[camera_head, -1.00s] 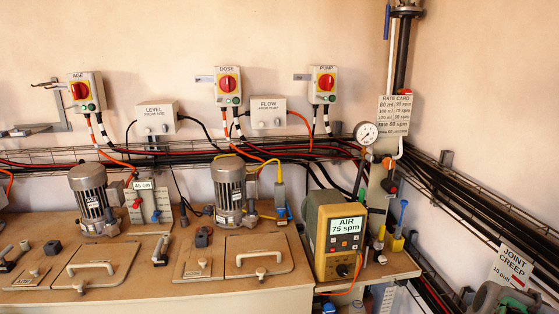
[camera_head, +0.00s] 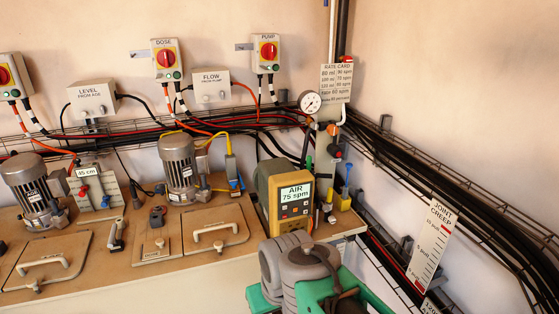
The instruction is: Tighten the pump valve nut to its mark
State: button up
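The switch box labelled PUMP (camera_head: 267,54) has a red knob and hangs on the back wall. A round white gauge (camera_head: 310,102) sits in front of a grey upright panel with pipes in the back corner. A dark fitting with an orange part (camera_head: 333,131) is on the pipework just right of the gauge. It is too small to tell whether this holds the pump valve nut, and I make out no mark on it. No gripper fingers show in this view.
A yellow AIR meter (camera_head: 284,199) reading 75 spm stands on the bench. A large grey and green rounded body (camera_head: 298,262) fills the lower middle; I cannot tell whether it is mine. A JOINT CREEP card (camera_head: 430,245) and cable trays line the right wall.

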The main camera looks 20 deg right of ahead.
aim_at(321, 176)
jog(key=z, duration=0.1)
jog(key=k, duration=0.4)
jog(key=z, duration=0.35)
jog(key=i, duration=0.85)
jog(key=u, duration=0.95)
